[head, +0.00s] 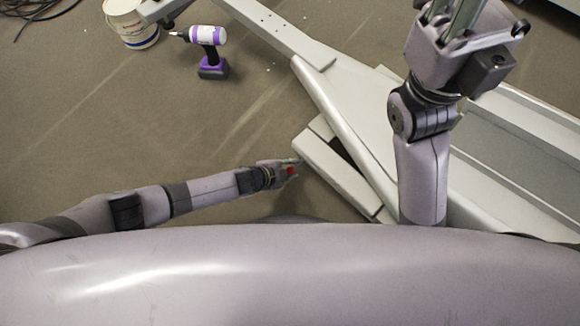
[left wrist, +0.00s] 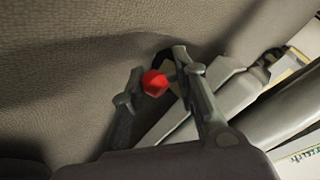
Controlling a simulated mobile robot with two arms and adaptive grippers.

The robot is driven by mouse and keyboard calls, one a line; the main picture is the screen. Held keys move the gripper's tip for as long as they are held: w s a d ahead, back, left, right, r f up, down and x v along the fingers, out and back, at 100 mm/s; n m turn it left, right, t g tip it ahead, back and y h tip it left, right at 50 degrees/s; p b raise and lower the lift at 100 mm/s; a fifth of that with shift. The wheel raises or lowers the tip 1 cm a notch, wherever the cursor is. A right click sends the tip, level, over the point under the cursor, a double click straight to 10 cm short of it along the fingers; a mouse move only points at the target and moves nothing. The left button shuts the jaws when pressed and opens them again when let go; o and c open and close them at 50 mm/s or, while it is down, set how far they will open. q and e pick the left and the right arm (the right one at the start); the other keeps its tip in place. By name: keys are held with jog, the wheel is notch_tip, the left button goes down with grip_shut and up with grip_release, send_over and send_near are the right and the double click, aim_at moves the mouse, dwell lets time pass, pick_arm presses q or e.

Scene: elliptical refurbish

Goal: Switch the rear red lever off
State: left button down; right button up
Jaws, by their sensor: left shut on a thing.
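The red lever (head: 291,171) is a small red knob at the near left end of the grey machine frame. It also shows in the left wrist view as a red knob (left wrist: 154,83) between my left fingers. My left gripper (head: 287,170) is closed around it; in the left wrist view one finger (left wrist: 125,103) is left of the knob and the other right of it. The lever's base is partly hidden by the fingers. My right gripper (head: 462,18) is at the top right, above the frame, cut off by the picture edge; its fingertips are out of view.
The grey metal frame (head: 350,105) runs across the middle and right. A purple and white drill (head: 212,52) and a white bucket (head: 132,22) stand on the floor at the upper left. Black cables (head: 30,8) lie at the top left corner.

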pick_arm(q)
jog(key=c, duration=1.6)
grip_release()
jog(key=shift+s+d+f, duration=0.1)
jog(key=shift+s+f, duration=0.2)
jog(key=shift+s, duration=0.2)
jog(key=shift+o, duration=0.9)
jog(key=shift+w, duration=0.1)
jog(key=shift+r, duration=0.1)
jog(key=shift+w, duration=0.15)
jog(key=v, duration=1.2)
jog(key=shift+d+r, duration=0.1)
